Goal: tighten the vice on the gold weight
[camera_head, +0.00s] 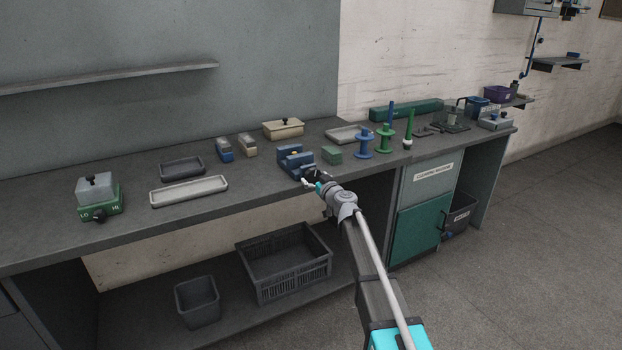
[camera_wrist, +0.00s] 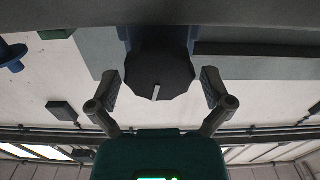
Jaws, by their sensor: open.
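The blue vice (camera_head: 290,160) stands near the front edge of the bench. A small gold-coloured spot (camera_head: 295,153) shows between its jaws, likely the gold weight; it is too small to tell how tightly it sits. In the wrist view, the vice's dark faceted knob (camera_wrist: 157,76) with a pale pointer line faces my gripper (camera_wrist: 160,92). The fingers are open, one on each side of the knob, with gaps visible on both sides. In the head view my gripper (camera_head: 313,183) is at the vice's front, partly covering the knob. The weight is hidden in the wrist view.
A green block (camera_head: 332,155) stands right of the vice, then blue (camera_head: 364,144) and green (camera_head: 384,140) spools. A pale tray (camera_head: 189,191) lies to the left. A beige box (camera_head: 283,129) is behind. A dark crate (camera_head: 285,264) sits on the shelf below.

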